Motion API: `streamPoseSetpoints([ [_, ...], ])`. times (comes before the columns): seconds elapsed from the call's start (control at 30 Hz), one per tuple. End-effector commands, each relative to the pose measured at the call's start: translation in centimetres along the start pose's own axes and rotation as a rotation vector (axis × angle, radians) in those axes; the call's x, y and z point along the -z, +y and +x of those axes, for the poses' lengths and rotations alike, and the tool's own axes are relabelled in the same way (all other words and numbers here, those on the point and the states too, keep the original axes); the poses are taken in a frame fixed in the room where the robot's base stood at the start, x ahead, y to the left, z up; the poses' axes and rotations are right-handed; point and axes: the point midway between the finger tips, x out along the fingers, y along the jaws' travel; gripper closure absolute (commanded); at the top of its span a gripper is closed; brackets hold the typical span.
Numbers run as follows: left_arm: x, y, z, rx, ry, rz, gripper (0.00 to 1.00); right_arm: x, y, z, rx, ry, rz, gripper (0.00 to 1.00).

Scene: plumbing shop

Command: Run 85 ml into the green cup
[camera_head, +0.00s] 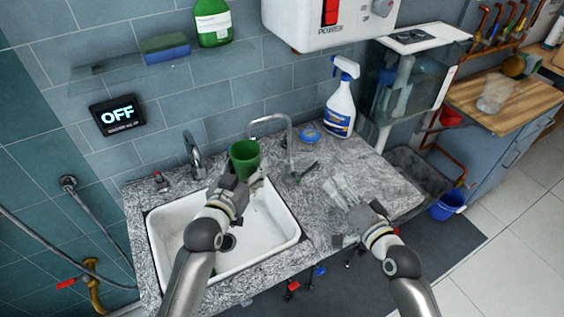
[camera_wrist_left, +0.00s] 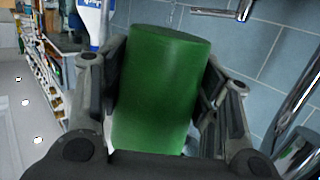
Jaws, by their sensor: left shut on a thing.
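The green cup (camera_head: 245,156) is held over the back part of the white sink (camera_head: 170,262). My left gripper (camera_head: 249,181) is shut on it. In the left wrist view the green cup (camera_wrist_left: 160,85) stands between both fingers. A curved grey spout (camera_head: 270,119) reaches over toward the cup; whether water runs from it I cannot tell. A second tap (camera_head: 193,155) stands to the left of the cup. A wall display (camera_head: 118,115) reads OFF. My right gripper (camera_head: 345,195) is over the right of the counter; its fingers look spread and empty.
A spray bottle (camera_head: 340,103) and a blue round item (camera_head: 309,136) stand at the counter's back. A white box (camera_head: 318,22) hangs above. A glass tank (camera_head: 407,80) and wooden worktop (camera_head: 500,105) are at right. The speckled counter (camera_head: 385,180) is mostly clear at right.

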Motion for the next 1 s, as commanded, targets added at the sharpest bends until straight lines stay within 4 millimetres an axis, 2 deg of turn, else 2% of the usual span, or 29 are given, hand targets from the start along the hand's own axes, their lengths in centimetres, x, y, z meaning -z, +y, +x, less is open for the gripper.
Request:
streamPoseSetpoints([
  [0.03,0.3,0.0,1.1,0.0,0.002,-0.002,0.65,0.0,0.0,0.0,0.0,0.0,0.0,0.67],
  [0.1,0.4,0.0,2.0,0.0,0.001,-0.001,0.65,0.0,0.0,0.0,0.0,0.0,0.0,0.67],
  [0.2,0.4,0.0,2.6,0.0,0.001,0.0,0.65,0.0,0.0,0.0,0.0,0.0,0.0,0.67],
  [1.0,0.4,0.0,2.5,0.0,0.0,0.0,0.64,0.0,0.0,0.0,0.0,0.0,0.0,0.67],
])
